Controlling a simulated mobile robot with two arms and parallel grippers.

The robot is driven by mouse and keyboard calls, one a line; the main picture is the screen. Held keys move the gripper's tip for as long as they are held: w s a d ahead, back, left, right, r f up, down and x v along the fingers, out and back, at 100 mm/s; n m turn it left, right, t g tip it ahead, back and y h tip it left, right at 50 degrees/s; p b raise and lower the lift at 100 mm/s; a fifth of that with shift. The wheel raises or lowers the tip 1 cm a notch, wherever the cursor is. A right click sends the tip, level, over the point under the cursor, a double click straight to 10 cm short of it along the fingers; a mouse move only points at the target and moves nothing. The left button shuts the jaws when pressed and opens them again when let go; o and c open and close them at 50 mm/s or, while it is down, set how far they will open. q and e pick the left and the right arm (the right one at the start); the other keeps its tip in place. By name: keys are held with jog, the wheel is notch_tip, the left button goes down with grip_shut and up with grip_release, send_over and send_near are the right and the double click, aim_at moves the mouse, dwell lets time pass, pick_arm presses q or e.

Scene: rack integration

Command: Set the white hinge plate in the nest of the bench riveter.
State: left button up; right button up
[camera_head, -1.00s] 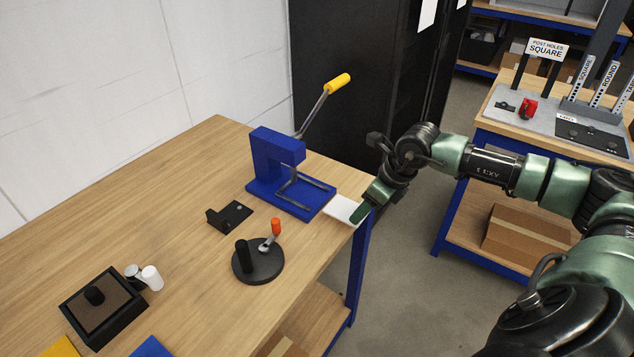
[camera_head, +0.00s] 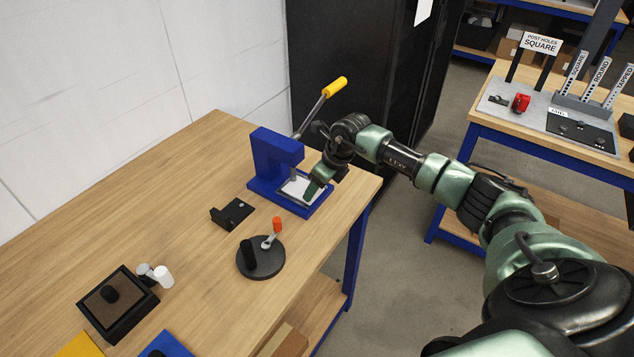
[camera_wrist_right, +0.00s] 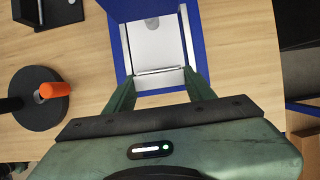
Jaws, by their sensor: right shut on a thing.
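The blue bench riveter (camera_head: 272,160) stands on the wooden bench, its yellow-tipped lever raised. Its blue base shows in the right wrist view (camera_wrist_right: 118,50). The white hinge plate (camera_head: 297,186) lies within the grey frame of the riveter's nest, under the press head; it also shows in the right wrist view (camera_wrist_right: 155,45), between the nest's side rails. My right gripper (camera_head: 309,193) is at the front end of the plate, shut on it; its green fingers show in the right wrist view (camera_wrist_right: 160,92). I cannot tell whether the plate is fully seated. My left gripper is not in view.
A black bracket (camera_head: 234,213) and a round black fixture (camera_head: 261,258) with an orange-tipped lever sit left of the riveter. A black box (camera_head: 118,303) and white cylinder (camera_head: 163,277) are farther left. A dark cabinet (camera_head: 345,60) stands behind the bench.

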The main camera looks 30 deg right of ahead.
jog(key=shift+s+d+f, duration=0.1)
jog(key=shift+d+f, duration=0.05)
jog(key=shift+f, duration=0.05)
jog(key=o, duration=1.5)
jog(key=shift+r, duration=0.15)
jog(key=shift+r+b, duration=0.3)
jog(key=shift+r, duration=0.05)
jog(key=b+v, duration=0.3)
jog(key=v, duration=0.8)
jog(key=shift+s+r, duration=0.1)
jog(key=shift+s, duration=0.05)
